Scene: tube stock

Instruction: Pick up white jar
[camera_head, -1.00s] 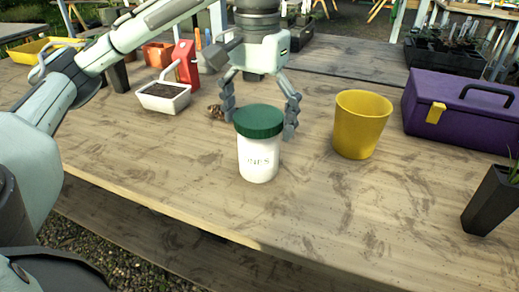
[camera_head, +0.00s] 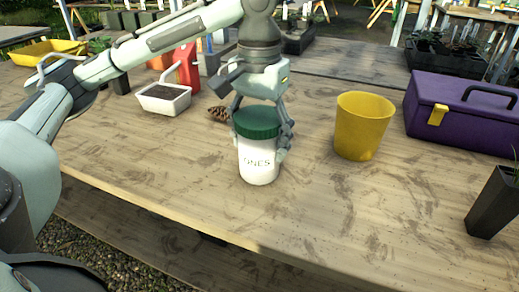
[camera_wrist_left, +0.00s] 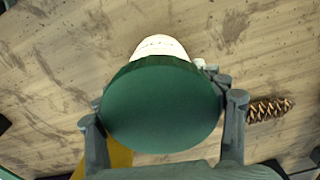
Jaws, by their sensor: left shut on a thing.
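The white jar (camera_head: 258,162) with a dark green lid (camera_head: 256,122) stands upright on the wooden table, near the middle of the head view. My left gripper (camera_head: 262,130) reaches down over it from behind and is shut on the jar, with a finger on each side. In the left wrist view the green lid (camera_wrist_left: 162,105) fills the space between the fingers, and a bit of the white body (camera_wrist_left: 160,46) shows beyond it. Part of the jar's far side is hidden. My right gripper is not in view.
A yellow pot (camera_head: 363,125) stands to the right of the jar, with a purple toolbox (camera_head: 470,118) beyond it. A pine cone (camera_head: 218,114) lies close on the left, and a white planter (camera_head: 164,98) sits farther left. The table (camera_head: 330,215) in front is clear.

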